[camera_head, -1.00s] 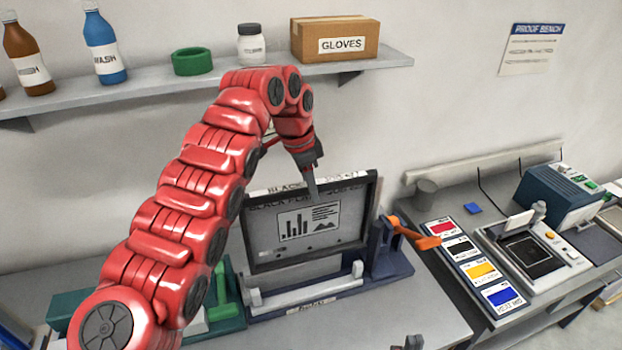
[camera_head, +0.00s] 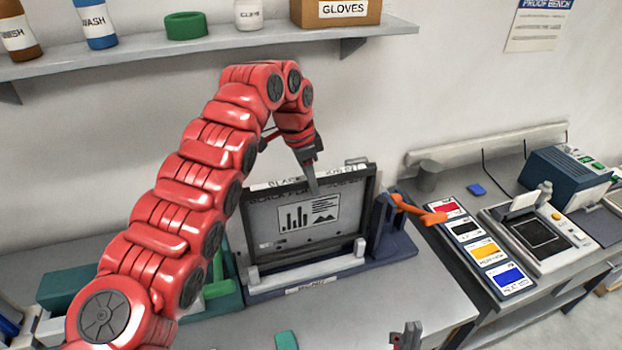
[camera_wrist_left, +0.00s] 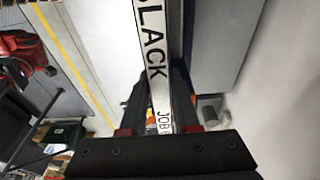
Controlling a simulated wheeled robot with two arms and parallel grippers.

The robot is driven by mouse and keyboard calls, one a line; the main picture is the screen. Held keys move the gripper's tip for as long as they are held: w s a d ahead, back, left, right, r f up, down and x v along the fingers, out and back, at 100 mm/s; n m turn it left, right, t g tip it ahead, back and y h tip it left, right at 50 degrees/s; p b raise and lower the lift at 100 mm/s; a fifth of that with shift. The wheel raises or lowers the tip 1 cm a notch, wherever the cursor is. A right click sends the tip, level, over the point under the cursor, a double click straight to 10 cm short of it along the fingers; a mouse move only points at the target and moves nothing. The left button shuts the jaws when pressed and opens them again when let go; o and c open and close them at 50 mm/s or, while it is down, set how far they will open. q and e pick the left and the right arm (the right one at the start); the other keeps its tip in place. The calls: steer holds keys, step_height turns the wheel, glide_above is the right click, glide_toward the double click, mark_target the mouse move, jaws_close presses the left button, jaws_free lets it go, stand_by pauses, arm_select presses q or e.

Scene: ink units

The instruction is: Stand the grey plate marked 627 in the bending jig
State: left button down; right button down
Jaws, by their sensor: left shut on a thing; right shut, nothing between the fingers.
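The grey plate (camera_head: 275,247), with a printed chart on its face and a dark rim, is upright in the head view at the blue bending jig (camera_head: 392,250). Its lower edge is behind the jig's pale front rail; I cannot tell if it rests on the base. A white top strip reads "BLACK" and "JOB"; the number is not clear. This strip also shows in the left wrist view (camera_wrist_left: 152,45). My left gripper (camera_head: 313,188) is shut on the plate's top edge. My right gripper (camera_head: 406,338) is shut and empty at the bottom edge, mostly out of frame.
An orange lever (camera_head: 418,211) sticks out right of the jig. A green fixture (camera_head: 222,290) stands at its left. Colour cards (camera_head: 482,252) and a device (camera_head: 540,238) are on the right bench. A shelf (camera_head: 215,45) with bottles and a gloves box runs above. The front bench is mostly clear.

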arm_select(q)
step_height(320, 180, down, 6)
steer(key=b, duration=0.4)
steer(key=shift+f+b, duration=0.25)
steer(key=shift+b, duration=0.15)
stand_by(0.3)
steer(key=c, duration=0.6)
jaws_free()
steer(key=shift+o, duration=0.2)
